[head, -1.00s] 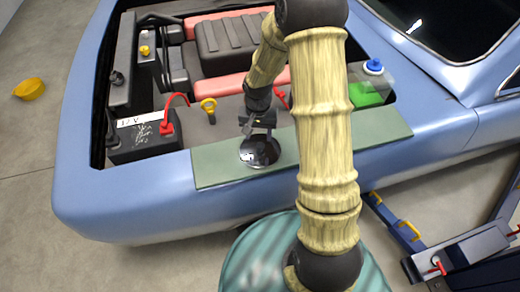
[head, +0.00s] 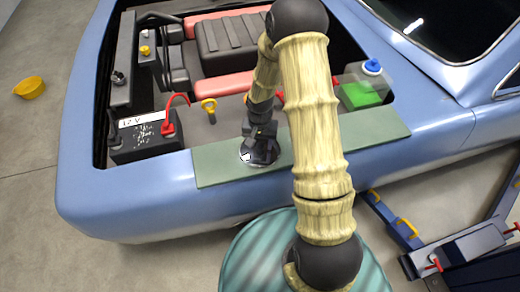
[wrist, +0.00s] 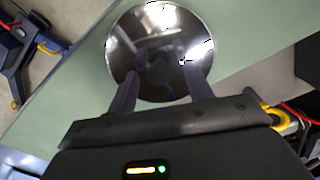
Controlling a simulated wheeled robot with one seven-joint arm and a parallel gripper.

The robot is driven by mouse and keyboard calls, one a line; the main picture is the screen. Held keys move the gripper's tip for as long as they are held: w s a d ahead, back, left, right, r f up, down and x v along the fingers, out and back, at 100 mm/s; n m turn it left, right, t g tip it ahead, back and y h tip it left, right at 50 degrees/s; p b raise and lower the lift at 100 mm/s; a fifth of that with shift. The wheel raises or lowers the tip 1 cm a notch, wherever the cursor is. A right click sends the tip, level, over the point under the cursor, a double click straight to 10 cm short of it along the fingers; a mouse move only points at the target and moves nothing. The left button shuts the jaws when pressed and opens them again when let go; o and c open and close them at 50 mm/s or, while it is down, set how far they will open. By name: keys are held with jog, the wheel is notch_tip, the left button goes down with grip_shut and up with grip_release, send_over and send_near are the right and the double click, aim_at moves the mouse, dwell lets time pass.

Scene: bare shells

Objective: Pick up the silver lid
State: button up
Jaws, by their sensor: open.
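The silver lid is a round, shiny, mirror-like disc. It lies on the green mat along the car's edge, and in the wrist view the lid (wrist: 150,45) fills the top middle. In the head view the lid (head: 247,158) is mostly hidden behind my gripper (head: 258,155). In the wrist view my gripper (wrist: 160,92) is open, with its two fingers reaching the lid's near rim, one on each side of its middle. I cannot tell whether the fingers touch it.
The green mat (head: 222,170) lies on the blue car's fender (head: 120,205). Left of it are a black battery (head: 145,140) with a red clamp and a yellow-ringed dipstick (head: 209,106). A clear tank with green fluid (head: 360,95) stands to the right. A striped teal drum top (head: 255,255) is in front.

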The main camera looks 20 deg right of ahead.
aim_at(260, 145)
jog(key=c, duration=1.1)
jog(key=shift+r, duration=0.15)
notch_tip(260, 145, up, 10)
jog(key=shift+f+b, duration=0.1)
jog(key=shift+b, duration=1)
